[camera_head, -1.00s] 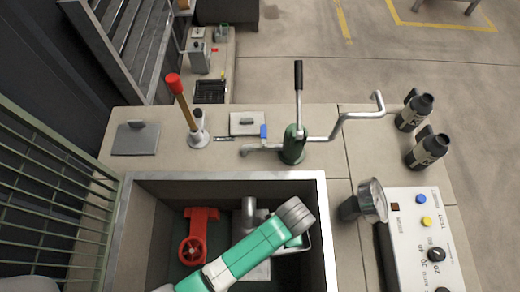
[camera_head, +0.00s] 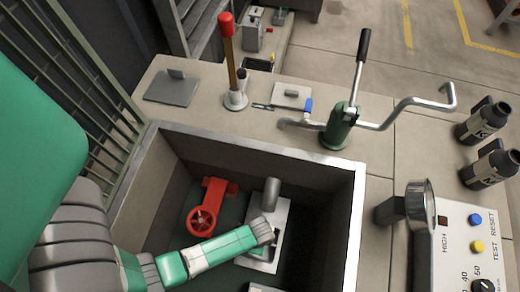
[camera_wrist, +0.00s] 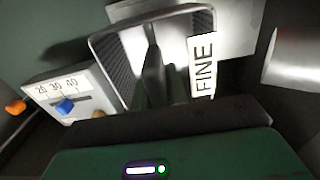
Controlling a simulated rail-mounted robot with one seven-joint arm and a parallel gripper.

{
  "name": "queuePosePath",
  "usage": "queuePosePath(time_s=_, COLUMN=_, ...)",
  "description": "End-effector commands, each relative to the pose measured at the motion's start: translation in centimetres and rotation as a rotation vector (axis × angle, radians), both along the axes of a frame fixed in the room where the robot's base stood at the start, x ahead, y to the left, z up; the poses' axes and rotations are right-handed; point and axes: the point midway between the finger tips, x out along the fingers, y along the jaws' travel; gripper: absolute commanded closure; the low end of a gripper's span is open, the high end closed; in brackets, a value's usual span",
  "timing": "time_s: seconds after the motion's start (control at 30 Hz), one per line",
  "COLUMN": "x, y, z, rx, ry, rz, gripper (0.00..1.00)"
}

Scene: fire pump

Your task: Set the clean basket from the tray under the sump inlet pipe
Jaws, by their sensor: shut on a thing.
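The basket is metal, with a mesh side (camera_wrist: 113,62) and a white label reading FINE; in the wrist view it sits right in front of my gripper. My gripper (camera_head: 263,246) is shut on the basket, down inside the sump. In the head view the basket is small and mostly hidden by my wrist. The grey inlet pipe (camera_head: 271,193) stands just beyond it in the head view and seems to show at the right of the wrist view (camera_wrist: 297,62). A pale plate (camera_head: 281,217) lies below the pipe. I cannot tell whether the basket touches it.
The sump's metal rim (camera_head: 290,152) surrounds my arm. A red valve with a handwheel (camera_head: 208,205) stands left of the pipe. A box with a 20-30-40 scale (camera_wrist: 68,92) is near the basket. A green hand pump (camera_head: 338,128) and a control panel (camera_head: 465,245) are on the worktop.

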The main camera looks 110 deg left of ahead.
Motion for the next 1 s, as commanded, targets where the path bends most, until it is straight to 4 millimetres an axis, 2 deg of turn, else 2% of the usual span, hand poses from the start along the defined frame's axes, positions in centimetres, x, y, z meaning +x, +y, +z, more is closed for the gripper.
queuePosePath(time_s=0.03, x=0.1, y=0.1, z=-1.9, rx=0.000, ry=-0.001, rz=0.001, gripper=1.00)
queuePosePath(time_s=0.1, x=0.0, y=0.0, z=-3.3, rx=-0.001, ry=0.000, rz=0.002, gripper=1.00)
queuePosePath(time_s=0.2, x=0.1, y=0.0, z=-4.3, rx=0.000, ry=0.000, rz=0.002, gripper=1.00)
queuePosePath(time_s=0.37, x=0.1, y=0.0, z=-4.5, rx=0.000, ry=-0.001, rz=0.001, gripper=1.00)
queuePosePath(time_s=0.6, x=0.1, y=0.1, z=-8.2, rx=0.000, ry=-0.001, rz=0.001, gripper=1.00)
queuePosePath(time_s=0.93, x=0.1, y=0.0, z=-8.3, rx=0.000, ry=0.000, rz=-0.001, gripper=1.00)
queuePosePath(time_s=0.97, x=0.1, y=0.0, z=-8.4, rx=0.000, ry=0.000, rz=-0.001, gripper=0.84)
queuePosePath(time_s=1.0, x=0.1, y=0.0, z=-8.3, rx=0.000, ry=0.000, rz=0.000, gripper=0.76)
